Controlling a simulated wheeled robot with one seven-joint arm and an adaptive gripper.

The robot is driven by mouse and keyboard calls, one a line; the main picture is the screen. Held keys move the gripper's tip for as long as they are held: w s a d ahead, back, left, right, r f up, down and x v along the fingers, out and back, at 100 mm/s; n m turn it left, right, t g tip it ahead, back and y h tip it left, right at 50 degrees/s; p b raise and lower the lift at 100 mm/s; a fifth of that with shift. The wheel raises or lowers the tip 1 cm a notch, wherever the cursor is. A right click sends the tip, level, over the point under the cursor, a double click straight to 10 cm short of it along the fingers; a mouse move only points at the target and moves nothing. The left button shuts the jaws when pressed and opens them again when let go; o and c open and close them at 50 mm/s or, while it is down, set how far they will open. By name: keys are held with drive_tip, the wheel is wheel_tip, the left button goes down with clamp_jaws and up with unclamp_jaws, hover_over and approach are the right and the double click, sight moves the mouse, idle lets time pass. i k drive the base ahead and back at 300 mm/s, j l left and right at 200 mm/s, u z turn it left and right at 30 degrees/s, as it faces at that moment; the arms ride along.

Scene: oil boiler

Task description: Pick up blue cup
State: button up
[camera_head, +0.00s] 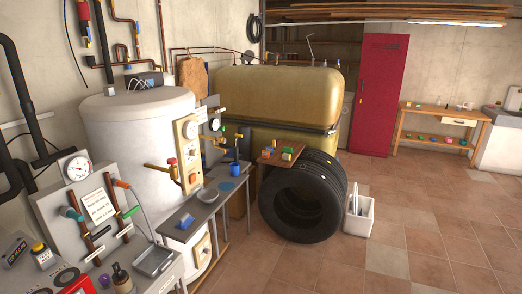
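A small blue cup-like thing (235,169) stands on the far part of the narrow grey table (212,205), close to the tank. A second small blue thing (186,221) lies at the near end of the same table. It is too small to tell whether it is a cup. A grey bowl (208,195) sits on the table between them, and a flat blue round thing (227,186) lies near the bowl. My gripper is not in view.
A white boiler (140,140) stands left of the table and a yellow tank (275,100) behind it. A large tyre (303,200), with colored blocks on a board above it, stands to the right. A white bin (358,215) is beside the tyre. Open tiled floor (430,225) lies right.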

sight(234, 165)
drive_tip(key=i+l, duration=0.2)
drive_tip(key=i, duration=0.4)
drive_tip(key=i+l, duration=0.15)
drive_tip(key=i, duration=0.45)
drive_tip(key=i+l, duration=0.2)
drive_tip(key=i, duration=0.4)
drive_tip(key=i+j, duration=0.45)
drive_tip(key=j, duration=0.15)
drive_tip(key=i+j, duration=0.95)
drive_tip(key=j, duration=0.25)
drive_tip(key=i+z, duration=0.05)
